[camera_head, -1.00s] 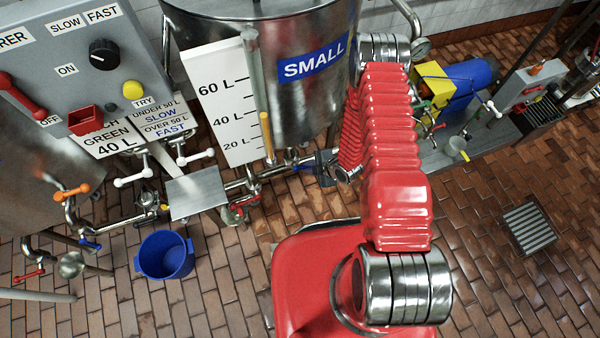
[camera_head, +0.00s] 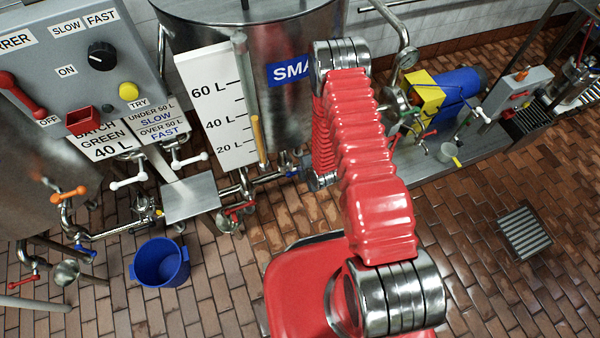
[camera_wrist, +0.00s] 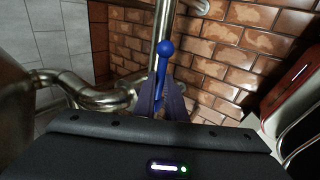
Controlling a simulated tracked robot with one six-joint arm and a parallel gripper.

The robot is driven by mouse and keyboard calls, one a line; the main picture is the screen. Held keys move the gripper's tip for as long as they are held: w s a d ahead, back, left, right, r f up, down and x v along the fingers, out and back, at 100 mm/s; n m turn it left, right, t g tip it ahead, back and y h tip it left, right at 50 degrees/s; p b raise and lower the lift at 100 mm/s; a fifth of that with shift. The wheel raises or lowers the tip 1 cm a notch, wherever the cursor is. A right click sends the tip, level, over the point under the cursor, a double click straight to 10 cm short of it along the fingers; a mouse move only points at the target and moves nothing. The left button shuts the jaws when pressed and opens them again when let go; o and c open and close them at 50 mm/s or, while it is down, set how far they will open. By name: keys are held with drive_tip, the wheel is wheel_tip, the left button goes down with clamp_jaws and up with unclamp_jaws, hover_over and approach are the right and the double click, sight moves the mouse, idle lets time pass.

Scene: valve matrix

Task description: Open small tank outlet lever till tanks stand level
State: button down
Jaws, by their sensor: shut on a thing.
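The small steel tank (camera_head: 235,40) stands at the back centre, its blue SMALL label (camera_head: 284,72) partly covered by my arm. Its white scale board (camera_head: 215,105) carries a gauge with a yellow column (camera_head: 258,140), whose top is near the 40 L mark. In the wrist view, a blue lever with a round knob (camera_wrist: 165,47) stands between the dark fingers of my gripper (camera_wrist: 161,98). The fingers are shut on its shaft, and the knob sticks out beyond them. In the head view my arm and the outlet pipework largely hide the grip.
A grey control panel (camera_head: 60,35) is at the left. White-handled valves (camera_head: 130,180) and a small steel plate (camera_head: 190,198) stand over the piping. A blue bucket (camera_head: 160,263) sits on the brick floor. A blue-and-yellow pump (camera_head: 445,95) is right of my arm.

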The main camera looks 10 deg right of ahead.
drive_tip(key=shift+s+a+f, duration=0.25)
drive_tip(key=shift+s, duration=0.1)
drive_tip(key=c, duration=2.1)
unclamp_jaws()
drive_tip(key=shift+a, duration=0.1)
drive_tip(key=shift+o, duration=1.4)
drive_tip(key=shift+w+r, duration=0.1)
drive_tip(key=shift+w, duration=0.1)
drive_tip(key=shift+w+r, duration=0.1)
drive_tip(key=shift+r, duration=0.1)
drive_tip(key=v, duration=1.3)
drive_tip(key=shift+s+d+r, duration=0.15)
drive_tip(key=shift+s+d, duration=0.05)
drive_tip(key=shift+d, duration=0.05)
drive_tip(key=shift+c, duration=0.2)
